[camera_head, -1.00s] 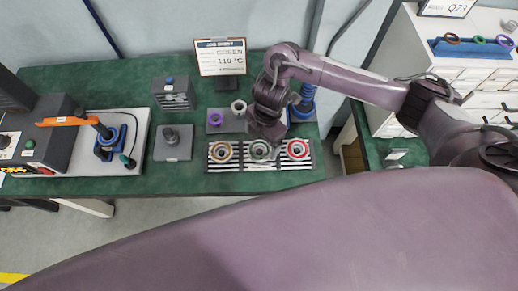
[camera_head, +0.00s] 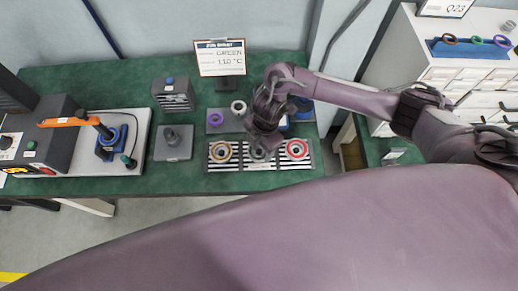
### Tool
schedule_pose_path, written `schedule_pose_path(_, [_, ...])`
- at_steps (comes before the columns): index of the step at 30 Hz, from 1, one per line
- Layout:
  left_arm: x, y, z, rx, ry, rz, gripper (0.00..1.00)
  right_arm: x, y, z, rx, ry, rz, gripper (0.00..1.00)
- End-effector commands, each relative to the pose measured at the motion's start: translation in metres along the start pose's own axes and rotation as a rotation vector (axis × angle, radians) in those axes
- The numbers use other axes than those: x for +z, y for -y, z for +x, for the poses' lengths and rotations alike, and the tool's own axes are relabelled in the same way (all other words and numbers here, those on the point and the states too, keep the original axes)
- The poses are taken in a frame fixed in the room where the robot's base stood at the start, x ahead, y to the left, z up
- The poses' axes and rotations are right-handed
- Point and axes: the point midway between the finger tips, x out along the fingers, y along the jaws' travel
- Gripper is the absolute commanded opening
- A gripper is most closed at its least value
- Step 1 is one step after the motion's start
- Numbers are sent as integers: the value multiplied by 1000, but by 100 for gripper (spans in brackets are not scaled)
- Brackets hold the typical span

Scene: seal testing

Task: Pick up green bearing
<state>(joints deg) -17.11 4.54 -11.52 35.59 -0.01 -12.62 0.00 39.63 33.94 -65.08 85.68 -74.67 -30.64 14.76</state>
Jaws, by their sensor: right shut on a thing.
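A striped holder (camera_head: 240,165) on the green table carries a row of bearings. The middle bearing (camera_head: 259,157), greyish green, is mostly hidden under my right gripper (camera_head: 260,150). That gripper points down and is shut on the middle bearing, at or just above its place in the holder. The small size hides whether the bearing is lifted. My left gripper is not in view.
A sign (camera_head: 220,57) reads GREEN, 110 °C. Behind the holder are a purple ring (camera_head: 215,119) and a pale ring (camera_head: 238,107). A grey plate with a post (camera_head: 173,141) stands to the left, beside a heater station (camera_head: 118,143). Coloured rings sit on a blue rack (camera_head: 468,49).

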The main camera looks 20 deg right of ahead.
Motion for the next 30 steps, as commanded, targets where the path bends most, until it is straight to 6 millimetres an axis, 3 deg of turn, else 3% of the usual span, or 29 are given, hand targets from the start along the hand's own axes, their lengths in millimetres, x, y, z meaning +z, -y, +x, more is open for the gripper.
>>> schedule_pose_path(8, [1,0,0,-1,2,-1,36,0,-1,-2,2,-1,0,31])
schedule_pose_path(14, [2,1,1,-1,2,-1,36,-3,-2,-15,4,-2,-2,31])
schedule_pose_path(17, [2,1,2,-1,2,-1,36,-5,-2,-31,5,-1,-4,31])
schedule_pose_path(24, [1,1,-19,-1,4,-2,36,-13,-3,-104,10,7,-5,31])
schedule_pose_path(30, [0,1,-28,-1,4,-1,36,-21,-2,-152,6,4,-3,31])
